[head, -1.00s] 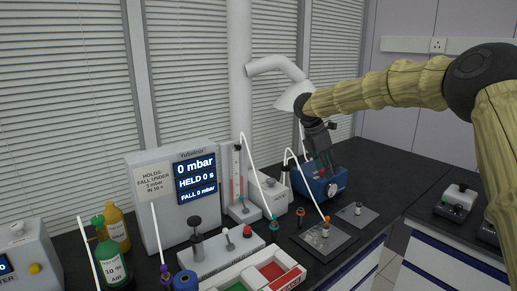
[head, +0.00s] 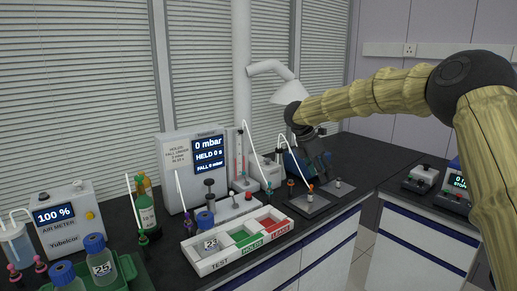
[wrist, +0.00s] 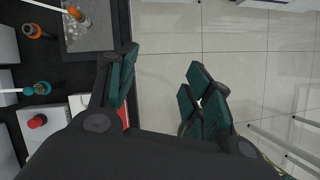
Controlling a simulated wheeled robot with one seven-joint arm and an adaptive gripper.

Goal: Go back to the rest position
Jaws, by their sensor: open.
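My gripper (head: 322,172) hangs at the end of the arm near the front edge of the dark bench, close to the grey plates. In the wrist view my gripper (wrist: 162,88) is open, its two green-padded fingers wide apart with nothing between them but pale floor. The arm reaches in from the right of the head view. The fingertips are small and partly dark in the head view.
A pressure display (head: 208,155) reads 0 mbar. Grey plates (head: 308,205) hold small fittings. Open floor (wrist: 240,60) lies right of the bench.

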